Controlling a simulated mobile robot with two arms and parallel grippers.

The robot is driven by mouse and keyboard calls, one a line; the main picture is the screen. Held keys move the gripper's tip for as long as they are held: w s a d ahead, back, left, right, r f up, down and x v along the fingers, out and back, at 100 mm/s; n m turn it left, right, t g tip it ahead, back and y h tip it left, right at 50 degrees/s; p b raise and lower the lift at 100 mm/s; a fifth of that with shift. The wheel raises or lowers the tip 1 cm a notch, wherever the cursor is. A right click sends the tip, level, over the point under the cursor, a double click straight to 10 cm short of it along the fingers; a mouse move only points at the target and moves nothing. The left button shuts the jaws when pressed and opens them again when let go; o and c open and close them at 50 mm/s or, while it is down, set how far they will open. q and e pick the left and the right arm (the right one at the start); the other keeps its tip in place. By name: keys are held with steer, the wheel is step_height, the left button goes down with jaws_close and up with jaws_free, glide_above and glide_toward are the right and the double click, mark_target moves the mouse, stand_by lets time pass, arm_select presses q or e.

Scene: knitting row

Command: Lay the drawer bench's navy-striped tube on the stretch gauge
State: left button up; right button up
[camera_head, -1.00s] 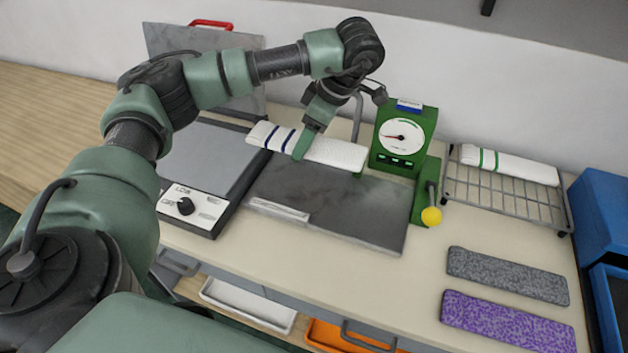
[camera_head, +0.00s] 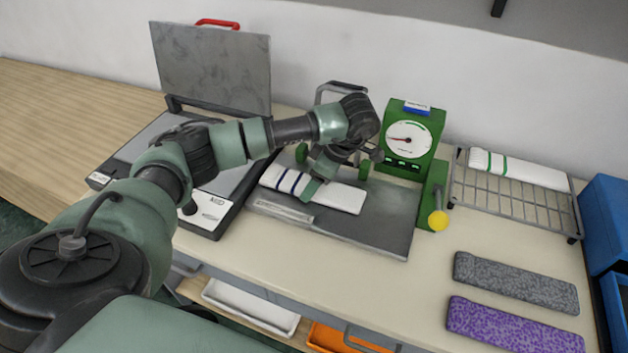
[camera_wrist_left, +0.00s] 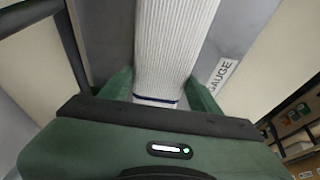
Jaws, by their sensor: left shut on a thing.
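The white ribbed tube with navy stripes (camera_head: 343,197) lies lengthwise over the grey plate of the stretch gauge (camera_head: 385,230). I cannot tell whether it touches the plate or hangs just above it. My left gripper (camera_head: 312,188) is shut on the tube, near its striped part. In the left wrist view the tube (camera_wrist_left: 175,45) runs between the fingers, with a navy line near them, and part of a "GAUGE" label shows beside it. The gauge's green dial housing (camera_head: 422,128) stands behind the plate. My right gripper is not in view.
A press with a raised lid (camera_head: 215,68) stands left of the gauge. A wire rack (camera_head: 510,199) with a green-striped white tube (camera_head: 520,169) is on the right. A grey strip (camera_head: 515,283) and a purple strip (camera_head: 512,328) lie in front of the rack. A yellow-knobbed lever (camera_head: 437,221) flanks the plate.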

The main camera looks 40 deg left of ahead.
arm_select(q)
steer(key=shift+f, duration=0.1)
steer(key=o, duration=1.1)
steer(key=shift+c, duration=0.2)
steer(key=shift+o, duration=1.1)
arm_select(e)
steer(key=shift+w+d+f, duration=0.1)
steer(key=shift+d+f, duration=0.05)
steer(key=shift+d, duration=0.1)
arm_select(q)
steer(key=shift+r, duration=0.2)
steer(key=shift+w+d+r, duration=0.1)
steer(key=shift+d+r, duration=0.05)
steer(key=shift+r, duration=0.1)
steer(key=s+v, duration=0.1)
steer(key=v, duration=1)
steer(key=shift+w, duration=0.5)
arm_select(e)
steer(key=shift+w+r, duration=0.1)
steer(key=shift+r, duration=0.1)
